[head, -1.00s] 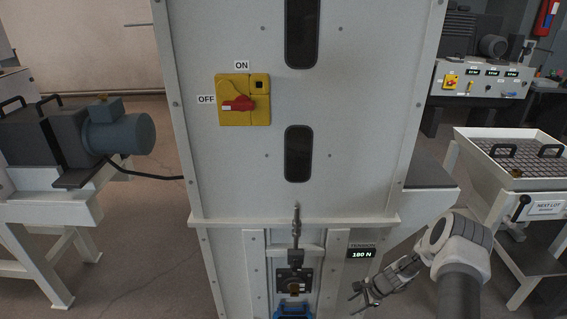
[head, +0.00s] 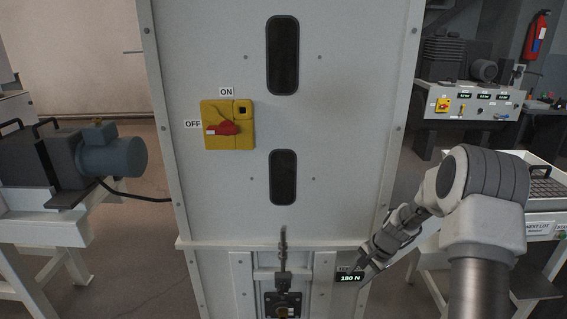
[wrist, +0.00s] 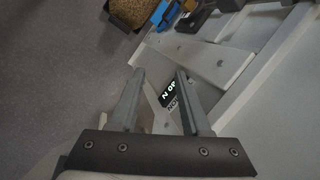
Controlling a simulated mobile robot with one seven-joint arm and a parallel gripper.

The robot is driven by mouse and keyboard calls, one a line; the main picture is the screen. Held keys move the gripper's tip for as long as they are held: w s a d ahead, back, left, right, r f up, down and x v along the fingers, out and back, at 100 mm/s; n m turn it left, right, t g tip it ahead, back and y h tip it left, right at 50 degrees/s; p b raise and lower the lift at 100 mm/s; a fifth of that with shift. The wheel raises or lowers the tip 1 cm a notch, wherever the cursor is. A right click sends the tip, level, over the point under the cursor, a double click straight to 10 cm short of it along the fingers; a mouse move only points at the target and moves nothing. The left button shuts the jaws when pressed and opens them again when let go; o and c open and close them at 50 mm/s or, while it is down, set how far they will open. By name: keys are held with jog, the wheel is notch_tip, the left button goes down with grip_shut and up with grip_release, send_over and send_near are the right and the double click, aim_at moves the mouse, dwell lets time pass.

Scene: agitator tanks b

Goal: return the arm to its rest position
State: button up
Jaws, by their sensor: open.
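My gripper (head: 364,276) is at the lower right of the cabinet in the head view, close in front of the tension display (head: 350,277), which reads 180 N. The wrist view shows its two fingers (wrist: 160,82) spread apart with nothing between them. The display (wrist: 169,98) shows beyond the gap. My arm (head: 470,195) is bent, coming up from the bottom right. Whether the fingers touch the cabinet cannot be told.
The tall cabinet (head: 220,190) fills the middle, with a yellow switch (head: 229,125) whose red handle points to OFF. A motor (head: 110,152) on a stand is at left. A white stand (head: 541,219) is behind my arm at right. A blue part (wrist: 165,14) shows in the wrist view.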

jog(key=s+a+r+n+h, duration=0.15)
jog(key=s+r, duration=0.25)
jog(key=r, duration=0.4)
jog(key=s+a+r+n+t, duration=0.1)
jog(key=s+a+r+n, duration=0.15)
jog(key=r, duration=0.45)
jog(key=s+a+r+n+h, duration=0.1)
jog(key=s+r+n, duration=0.1)
jog(key=s+r, duration=0.45)
jog(key=s+a+r+n+t, duration=0.1)
jog(key=s+r+n, duration=0.25)
jog(key=s, duration=0.55)
jog(key=s+a+r+n+t, duration=0.1)
jog(key=s+r+n+t, duration=0.1)
jog(key=s+r, duration=0.5)
notch_tip(320, 180, up, 20)
jog(key=s+p, duration=0.2)
jog(key=p, duration=2)
jog(key=shift+r+g+h, duration=0.15)
jog(key=shift+g+h, duration=0.15)
jog(key=shift+h, duration=0.05)
jog(key=shift+s+a, duration=0.1)
